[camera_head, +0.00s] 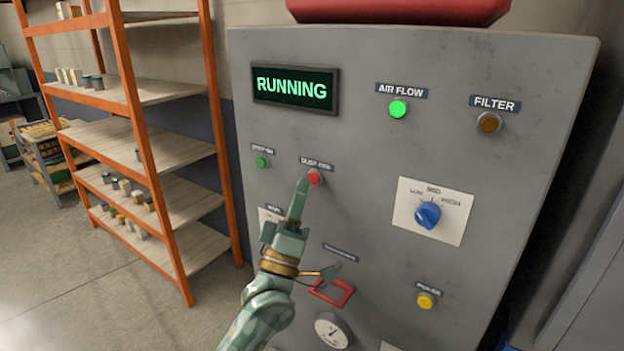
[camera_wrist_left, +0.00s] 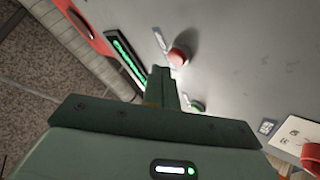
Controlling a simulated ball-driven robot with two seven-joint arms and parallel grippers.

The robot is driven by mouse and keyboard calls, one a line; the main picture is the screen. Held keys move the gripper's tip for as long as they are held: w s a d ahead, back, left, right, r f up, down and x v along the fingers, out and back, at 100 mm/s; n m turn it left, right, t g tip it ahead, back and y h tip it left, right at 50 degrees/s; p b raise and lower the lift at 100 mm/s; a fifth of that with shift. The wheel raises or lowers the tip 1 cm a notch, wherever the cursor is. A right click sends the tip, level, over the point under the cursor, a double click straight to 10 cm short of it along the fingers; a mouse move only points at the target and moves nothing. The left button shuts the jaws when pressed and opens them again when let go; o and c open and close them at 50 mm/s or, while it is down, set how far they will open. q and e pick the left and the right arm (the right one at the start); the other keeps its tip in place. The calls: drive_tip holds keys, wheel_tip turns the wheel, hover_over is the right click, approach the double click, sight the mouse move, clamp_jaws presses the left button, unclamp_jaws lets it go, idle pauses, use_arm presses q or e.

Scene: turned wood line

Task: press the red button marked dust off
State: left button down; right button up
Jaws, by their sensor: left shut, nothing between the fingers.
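The red dust off button (camera_head: 315,178) sits on the front of a grey control cabinet (camera_head: 365,140), under a small dark label that is hard to read. It also shows in the left wrist view (camera_wrist_left: 179,57), standing out from the panel. My left gripper (camera_head: 303,184) is shut and empty, its fingertips just left of and slightly below the red button. In the left wrist view its fingertips (camera_wrist_left: 162,72) are close beside the button. I cannot tell whether they touch it. The display (camera_head: 295,89) reads RUNNING in green. My right gripper is not in view.
A green button (camera_head: 262,162) sits left of the red one. A lit green air flow lamp (camera_head: 398,109), an amber filter lamp (camera_head: 489,122), a blue knob (camera_head: 428,214), a yellow button (camera_head: 425,301) and a gauge (camera_head: 332,331) share the panel. Orange shelving (camera_head: 160,140) stands left.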

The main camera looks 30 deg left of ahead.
use_arm(q)
drive_tip(key=shift+w, duration=0.1)
drive_tip(key=shift+w, duration=0.35)
drive_tip(key=shift+w+d, duration=0.1)
drive_tip(key=shift+w, duration=0.25)
idle(0.8)
drive_tip(key=shift+s, duration=0.1)
drive_tip(key=shift+s+p, duration=0.6)
drive_tip(key=shift+s, duration=0.1)
drive_tip(key=s, duration=0.1)
drive_tip(key=s+p, duration=0.1)
drive_tip(key=s, duration=0.1)
drive_tip(key=s+p, duration=0.1)
drive_tip(key=s, duration=0.1)
drive_tip(key=shift+a, duration=0.3)
